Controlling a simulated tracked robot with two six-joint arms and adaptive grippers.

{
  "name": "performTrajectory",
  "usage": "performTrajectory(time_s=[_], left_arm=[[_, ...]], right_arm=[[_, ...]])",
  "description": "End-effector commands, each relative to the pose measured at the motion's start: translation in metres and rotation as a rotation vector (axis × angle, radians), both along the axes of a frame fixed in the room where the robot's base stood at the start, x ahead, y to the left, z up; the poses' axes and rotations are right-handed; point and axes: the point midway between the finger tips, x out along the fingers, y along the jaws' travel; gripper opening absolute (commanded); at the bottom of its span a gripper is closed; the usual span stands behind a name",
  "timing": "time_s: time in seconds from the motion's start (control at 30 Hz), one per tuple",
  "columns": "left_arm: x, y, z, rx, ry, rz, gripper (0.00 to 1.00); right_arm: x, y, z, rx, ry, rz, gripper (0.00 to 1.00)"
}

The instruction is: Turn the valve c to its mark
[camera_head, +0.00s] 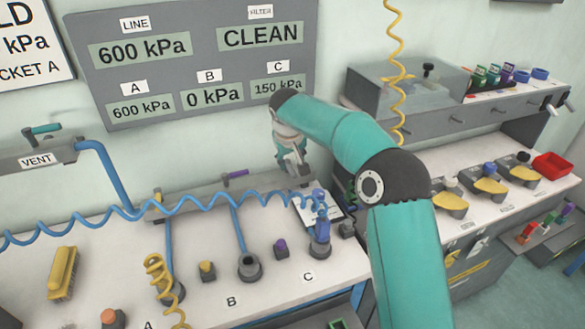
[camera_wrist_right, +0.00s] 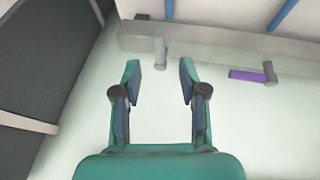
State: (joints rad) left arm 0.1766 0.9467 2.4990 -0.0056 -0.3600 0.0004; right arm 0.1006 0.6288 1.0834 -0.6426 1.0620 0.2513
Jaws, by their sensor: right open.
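My right gripper (camera_head: 293,167) is over the right part of the grey valve bar (camera_head: 190,196) along the back of the bench. In the right wrist view the gripper (camera_wrist_right: 160,68) is open and empty. A pale grey post (camera_wrist_right: 160,50) on the bar, which looks like valve c, stands just beyond and between the fingertips, apart from them. Its mark cannot be made out. A purple valve handle (camera_wrist_right: 248,75) lies to its right; it also shows in the head view (camera_head: 236,174), left of my gripper. The C display (camera_head: 278,88) reads 150 kPa. My left gripper is not visible.
A coiled blue hose (camera_head: 190,203) crosses in front of the bar to a blue connector (camera_head: 320,238) near label C. A yellow coiled hose (camera_head: 158,270) stands near A. A yellow brush (camera_head: 62,272) lies at left. A grey box (camera_head: 405,90) stands at the back right.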

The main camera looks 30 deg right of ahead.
Motion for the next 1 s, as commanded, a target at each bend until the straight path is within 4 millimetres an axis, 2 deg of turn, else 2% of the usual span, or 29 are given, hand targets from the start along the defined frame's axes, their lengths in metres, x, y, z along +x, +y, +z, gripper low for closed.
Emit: performTrajectory(time_s=[0.1,0.3,0.5,0.77,1.0], left_arm=[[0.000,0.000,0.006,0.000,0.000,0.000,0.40],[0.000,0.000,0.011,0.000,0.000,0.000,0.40],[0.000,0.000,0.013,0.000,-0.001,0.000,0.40],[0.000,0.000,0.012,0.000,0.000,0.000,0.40],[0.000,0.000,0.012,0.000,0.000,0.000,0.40]], right_arm=[[0.007,-0.007,-0.022,0.000,0.005,-0.001,0.42],[0.017,-0.015,-0.048,0.000,0.002,-0.001,0.42],[0.021,-0.018,-0.059,0.000,0.000,0.000,0.42],[0.021,-0.018,-0.060,0.000,0.000,-0.001,0.42],[0.021,-0.018,-0.059,0.000,0.000,-0.001,0.02]])
